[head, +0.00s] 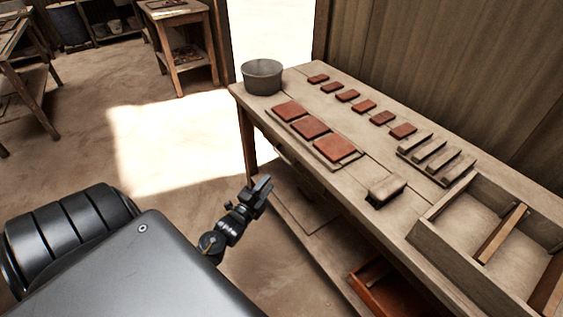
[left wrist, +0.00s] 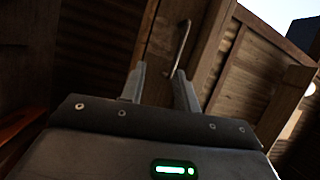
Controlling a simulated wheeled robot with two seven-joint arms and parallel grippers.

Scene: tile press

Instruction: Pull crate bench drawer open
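The wooden bench (head: 365,160) runs along the wall at the right. In the left wrist view, a wooden drawer front (left wrist: 160,48) with a thin metal bar handle (left wrist: 178,48) is ahead of my left gripper (left wrist: 160,88). The two fingers are apart, and the handle shows between and beyond them, not visibly gripped. In the head view my left gripper (head: 262,186) is beside the bench's front edge, below the top. The handle is hidden there. My right gripper is not in view.
On the bench top are a grey pot (head: 262,77), a board with red tiles (head: 333,150), several loose tiles, a wooden block (head: 386,190), slatted racks and a divided crate (head: 470,270). A reddish box (head: 385,290) is on the lower shelf. The floor (head: 160,150) left of the bench is clear.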

